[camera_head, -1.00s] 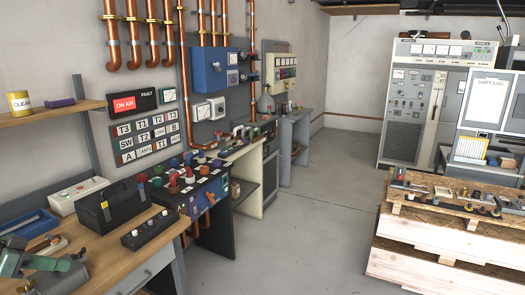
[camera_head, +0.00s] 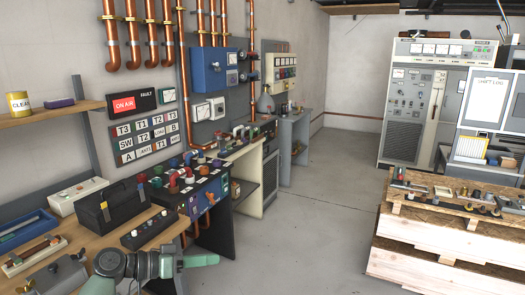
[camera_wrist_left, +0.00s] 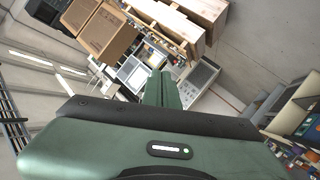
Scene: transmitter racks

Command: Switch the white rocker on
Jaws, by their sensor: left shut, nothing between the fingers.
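I cannot pick out a white rocker for certain; the switches are too small to tell apart. A black control box with small knobs (camera_head: 150,228) lies on the near wooden bench. Behind it is a dark panel with several coloured knobs (camera_head: 190,187). A pale box with a small red button (camera_head: 78,196) sits farther left. My left gripper (camera_head: 204,261) is at the bottom, in front of the black box and past the bench's front edge, apart from everything. Its green fingers (camera_wrist_left: 160,90) are shut and empty in the left wrist view. My right gripper is not in view.
A black toolbox (camera_head: 104,211) stands left of the control box. A blue tray (camera_head: 25,230) and a grey vice-like tool (camera_head: 58,276) are on the bench. A pallet stack (camera_head: 440,240) with tools stands at right. The grey floor between is clear.

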